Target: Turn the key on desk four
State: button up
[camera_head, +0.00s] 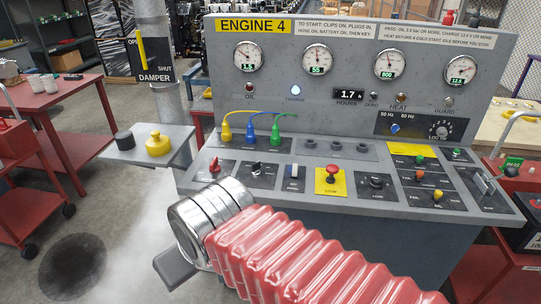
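Desk four (300,195) is a grey sloped console with an upright panel marked "ENGINE 4". Small switches line its slope, among them a black control (256,168) on a dark plate at the left and a round black one (376,182) right of the middle. I cannot tell which is the key; lettering there is too small. A red button (331,173) stands on a yellow plate between them. A red ribbed sleeve and chrome collar fill the front. Part of what seems to be my gripper (175,267) shows as a dark grey block below the collar, left of the desk. Its fingertips are hidden.
A side shelf (126,149) holds a yellow knob and a black knob. The damper post (166,105) rises behind it. Red carts stand at left and right. Whitish haze hangs over the floor at lower left. Yellow, blue and green leads (249,128) stand on the desk.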

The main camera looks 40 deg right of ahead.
aim_at(255, 167)
jog(key=z, duration=0.45)
jog(key=i, duration=1.2)
jog(key=z, duration=0.2)
